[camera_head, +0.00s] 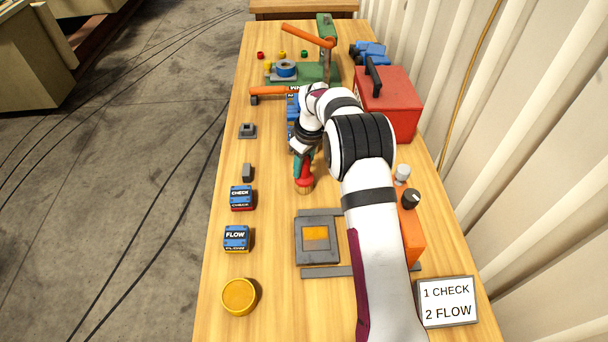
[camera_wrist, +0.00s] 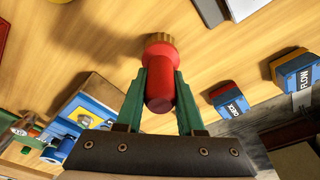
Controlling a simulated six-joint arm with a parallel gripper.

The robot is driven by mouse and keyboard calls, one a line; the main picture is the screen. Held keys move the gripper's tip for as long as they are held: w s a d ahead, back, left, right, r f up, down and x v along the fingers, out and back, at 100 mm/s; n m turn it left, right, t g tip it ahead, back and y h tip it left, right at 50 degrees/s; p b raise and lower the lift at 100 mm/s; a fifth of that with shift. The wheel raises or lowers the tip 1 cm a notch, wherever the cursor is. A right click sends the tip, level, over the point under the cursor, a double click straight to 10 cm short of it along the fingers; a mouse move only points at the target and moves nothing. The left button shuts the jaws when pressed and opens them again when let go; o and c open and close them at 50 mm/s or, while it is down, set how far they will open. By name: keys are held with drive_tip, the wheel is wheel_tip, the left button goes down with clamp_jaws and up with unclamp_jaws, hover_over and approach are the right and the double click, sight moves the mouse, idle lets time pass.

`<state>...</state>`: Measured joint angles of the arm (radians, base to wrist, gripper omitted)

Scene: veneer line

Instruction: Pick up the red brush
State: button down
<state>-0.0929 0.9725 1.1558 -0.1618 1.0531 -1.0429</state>
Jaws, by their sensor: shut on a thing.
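The red brush (camera_head: 305,181) is in the middle of the table, upright, with its tan bristle end pointing down. My gripper (camera_head: 301,163) is above it, with its green fingers around the handle. In the wrist view, the brush (camera_wrist: 160,75) sits between the two green fingers of my gripper (camera_wrist: 160,90), which touch it on both sides. The tan bristles show beyond the red collar. I cannot tell whether the bristles touch the table or hang just above it.
A CHECK block (camera_head: 241,198), a FLOW block (camera_head: 236,239) and a yellow round lid (camera_head: 239,297) line the left side. A grey plate with an orange square (camera_head: 316,238) lies nearer. A red toolbox (camera_head: 390,103) stands right, behind my arm. A sign (camera_head: 447,302) reads 1 CHECK, 2 FLOW.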

wheel_tip(320, 180, up, 4)
drive_tip(key=shift+r, duration=0.1)
drive_tip(key=s+d+r, duration=0.4)
drive_tip(key=d+r, duration=0.2)
drive_tip(key=d, duration=0.4)
drive_tip(key=shift+s+d+r, duration=0.3)
drive_tip(key=shift+d+r, duration=0.1)
drive_tip(key=shift+a, duration=0.1)
